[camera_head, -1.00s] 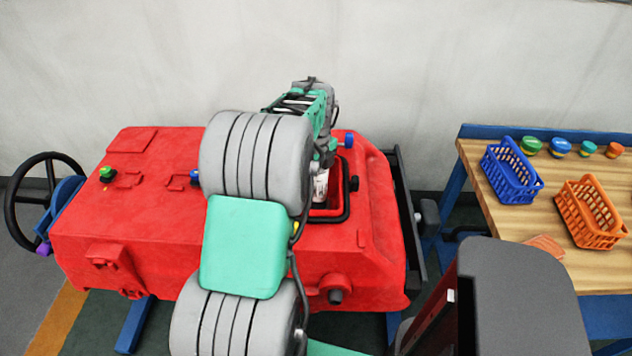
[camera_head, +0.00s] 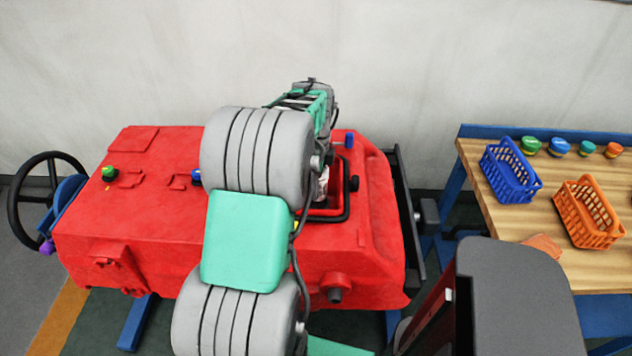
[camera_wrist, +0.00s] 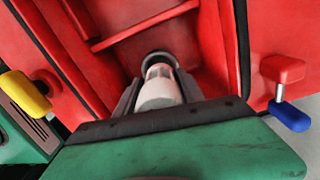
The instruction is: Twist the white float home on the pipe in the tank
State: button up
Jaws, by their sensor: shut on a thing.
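The white float (camera_wrist: 160,90) shows in the wrist view, inside the opening of the red tank (camera_head: 150,220). My gripper (camera_wrist: 158,95) is shut on the float, with one dark finger on each side of it. A grey ring shape shows around the far end of the float. The pipe itself cannot be made out, so how the float sits on it is hidden. In the head view my arm covers most of the opening, and only a sliver of the float (camera_head: 323,183) shows beside it.
The opening has a black rim (camera_head: 347,200). A yellow knob (camera_wrist: 25,95) and a red and blue valve handle (camera_wrist: 285,95) flank it. At right, a wooden bench (camera_head: 510,225) carries a blue basket (camera_head: 510,175), an orange basket (camera_head: 590,215) and several coloured lids.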

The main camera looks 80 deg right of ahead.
jog(key=shift+n, duration=1.2)
jog(key=shift+a+f, duration=0.1)
jog(key=shift+f, duration=0.65)
jog(key=shift+f+b, duration=0.1)
jog(key=shift+b, duration=0.2)
jog(key=shift+f, duration=0.55)
jog(key=shift+f+b, duration=0.4)
jog(key=shift+f, duration=0.05)
jog(key=shift+f, duration=0.15)
